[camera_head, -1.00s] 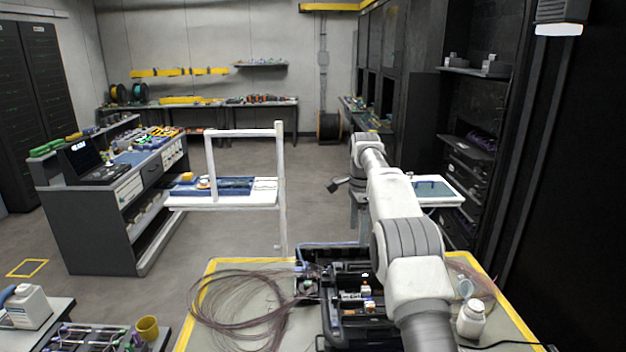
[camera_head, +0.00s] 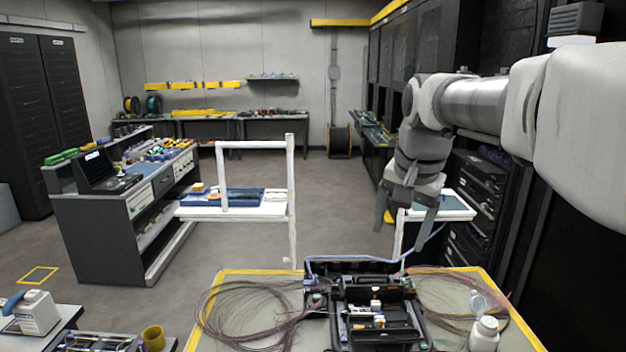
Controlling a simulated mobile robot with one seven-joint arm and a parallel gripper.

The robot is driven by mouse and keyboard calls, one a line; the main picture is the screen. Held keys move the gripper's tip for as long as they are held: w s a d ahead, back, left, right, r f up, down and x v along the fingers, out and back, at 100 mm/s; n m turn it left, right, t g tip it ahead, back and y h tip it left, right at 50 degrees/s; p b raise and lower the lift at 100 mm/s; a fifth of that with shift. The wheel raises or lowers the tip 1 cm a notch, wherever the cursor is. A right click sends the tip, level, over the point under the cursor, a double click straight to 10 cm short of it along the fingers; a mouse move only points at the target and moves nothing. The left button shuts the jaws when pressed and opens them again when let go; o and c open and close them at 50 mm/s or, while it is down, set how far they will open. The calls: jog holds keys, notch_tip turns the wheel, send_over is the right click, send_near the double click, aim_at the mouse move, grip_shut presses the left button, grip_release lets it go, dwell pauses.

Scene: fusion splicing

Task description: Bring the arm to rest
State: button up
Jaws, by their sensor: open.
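My arm shows in the head view, reaching in from the upper right and bending down at its end. My gripper (camera_head: 399,228) hangs with its fingers pointing down and spread apart, with nothing seen between them. It is above and beyond the far edge of the yellow-edged work table (camera_head: 232,285), in front of a small side table (camera_head: 457,207). On the work table is an open black case (camera_head: 378,285) with small parts inside. A thin blue cable (camera_head: 345,260) runs along the back of the case and up to the right, below the gripper.
Coils of thin fibre (camera_head: 245,312) lie left of the case. A white bottle (camera_head: 484,335) stands at its right. A white-framed cart (camera_head: 262,210), a grey workbench (camera_head: 100,240) and dark racks (camera_head: 478,165) stand beyond. The floor in the middle is clear.

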jog(key=s+f+n+t, duration=0.1)
jog(key=s+f+n, duration=0.2)
jog(key=s, duration=0.7)
jog(key=s+f+n+t, duration=0.1)
jog(key=s+f+n, duration=0.2)
jog(key=s+f, duration=0.3)
jog(key=s, duration=0.5)
jog(key=shift+a+f+n+b, duration=0.2)
jog(key=shift+f+n+b, duration=0.1)
jog(key=shift+b, duration=0.1)
jog(key=shift+s, duration=0.1)
